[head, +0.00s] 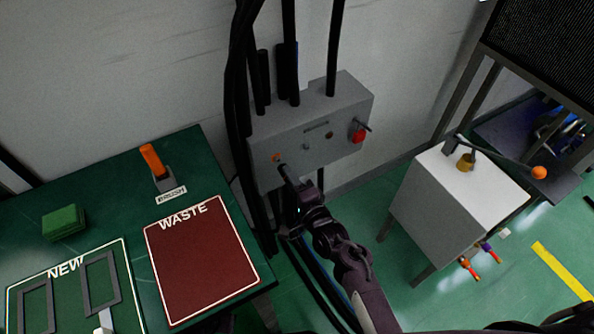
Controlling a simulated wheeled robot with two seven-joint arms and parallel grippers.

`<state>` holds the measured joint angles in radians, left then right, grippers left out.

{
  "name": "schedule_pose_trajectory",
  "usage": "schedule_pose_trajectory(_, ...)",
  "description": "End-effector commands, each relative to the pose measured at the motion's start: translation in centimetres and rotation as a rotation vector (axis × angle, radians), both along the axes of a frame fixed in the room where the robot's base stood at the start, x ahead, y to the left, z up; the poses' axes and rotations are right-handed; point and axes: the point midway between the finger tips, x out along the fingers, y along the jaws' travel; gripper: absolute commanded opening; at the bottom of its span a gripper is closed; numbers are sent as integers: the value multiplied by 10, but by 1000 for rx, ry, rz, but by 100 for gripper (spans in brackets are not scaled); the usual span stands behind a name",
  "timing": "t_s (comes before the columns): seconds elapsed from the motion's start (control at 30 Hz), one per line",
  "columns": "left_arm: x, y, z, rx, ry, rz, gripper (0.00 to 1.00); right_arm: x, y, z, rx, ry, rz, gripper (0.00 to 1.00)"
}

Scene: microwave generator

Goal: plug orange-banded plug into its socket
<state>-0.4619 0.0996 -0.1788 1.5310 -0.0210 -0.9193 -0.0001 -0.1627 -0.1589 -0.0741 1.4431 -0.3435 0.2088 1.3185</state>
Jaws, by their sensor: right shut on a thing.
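My right gripper (287,178) reaches up to the lower left of the front of a grey wall box (350,108). It is shut on a small dark thing at the box face, mostly hidden by the fingers. I cannot make out an orange band on it, or whether it is in a socket. A small orange-marked spot (276,157) shows on the box face just above and left of the fingertips. Another brownish round spot (329,135) is further right. My left gripper is not in view.
Black cables (243,120) run down the box's left side. A red knob (357,136) sticks out at its right. A green table (110,180) with a red WASTE mat (200,258) stands left. A white-topped cabinet (440,190) stands right, with orange-ended fittings (470,268) low beside it.

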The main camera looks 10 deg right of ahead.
Motion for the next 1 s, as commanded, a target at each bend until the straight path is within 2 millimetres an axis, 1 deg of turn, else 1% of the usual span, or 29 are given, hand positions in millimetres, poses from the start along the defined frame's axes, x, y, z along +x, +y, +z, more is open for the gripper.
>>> schedule_pose_trajectory(0.1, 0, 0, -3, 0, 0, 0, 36, 7, 3, 1, 1, -3, 0, 0)
schedule_pose_trajectory(0.23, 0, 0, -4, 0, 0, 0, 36, 11, 5, 0, 0, -1, 0, 0)
schedule_pose_trajectory(0.67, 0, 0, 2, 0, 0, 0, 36, 11, 5, 2, 0, -1, 0, 0)
schedule_pose_trajectory(1.0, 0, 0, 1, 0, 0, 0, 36, 11, 5, 2, 0, -1, 0, 0)
